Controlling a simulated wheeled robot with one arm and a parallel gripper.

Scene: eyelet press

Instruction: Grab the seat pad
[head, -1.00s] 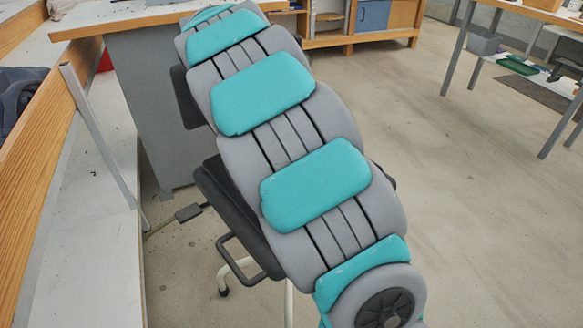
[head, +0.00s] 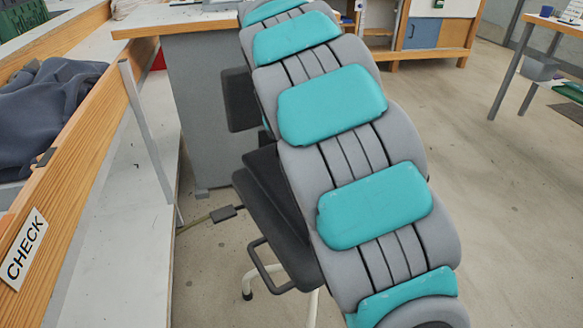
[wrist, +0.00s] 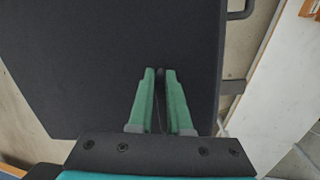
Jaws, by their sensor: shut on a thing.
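The seat pad is a dark, flat pad on a chair. It shows in the head view (head: 275,215), partly covered by my grey and teal arm. In the wrist view the dark pad (wrist: 95,60) fills much of the picture. My gripper (wrist: 160,73) has two green fingers lying over the pad, close together with a narrow dark gap between the tips. It is shut on the pad, though the gripped part is hard to make out. In the head view my arm hides the gripper.
The chair has a dark backrest (head: 239,99), a side lever (head: 222,213) and a bent handle (head: 264,268). A wooden-edged bench with a CHECK label (head: 24,249) runs along the left. A grey cabinet (head: 205,110) stands behind. Open floor (head: 490,220) lies to the right.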

